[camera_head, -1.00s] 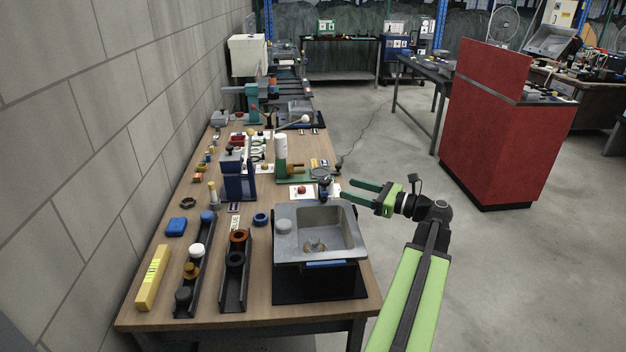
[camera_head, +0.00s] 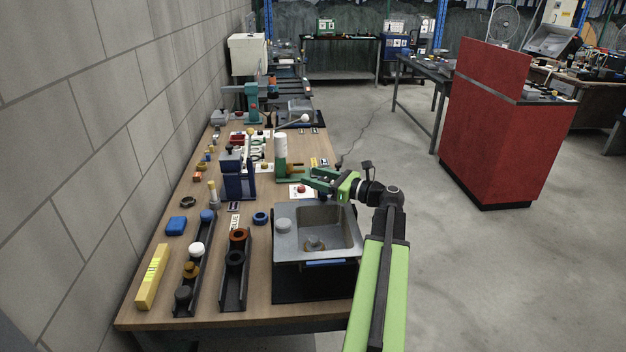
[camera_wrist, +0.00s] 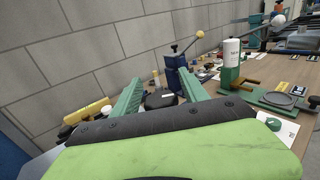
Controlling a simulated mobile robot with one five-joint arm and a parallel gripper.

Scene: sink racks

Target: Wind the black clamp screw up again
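A round black knob, which looks like the top of the black clamp screw (camera_wrist: 160,100), lies between my finger bars in the wrist view. Its shaft is hidden there. In the head view my gripper covers the spot behind the sink's back right corner where it stands. My gripper (camera_head: 311,180) is over the back edge of the grey sink (camera_head: 285,246), pointing left. Its two green fingers (camera_wrist: 160,76) are spread, with gaps visible beside the knob. I cannot tell its exact height relative to the knob.
A dark blue stand (camera_head: 238,180) with a yellow-ball lever is left of the fingertips. A green stand with a white cylinder (camera_head: 281,150) rises just behind them. A red button on a white card (camera_head: 301,188) lies close by.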

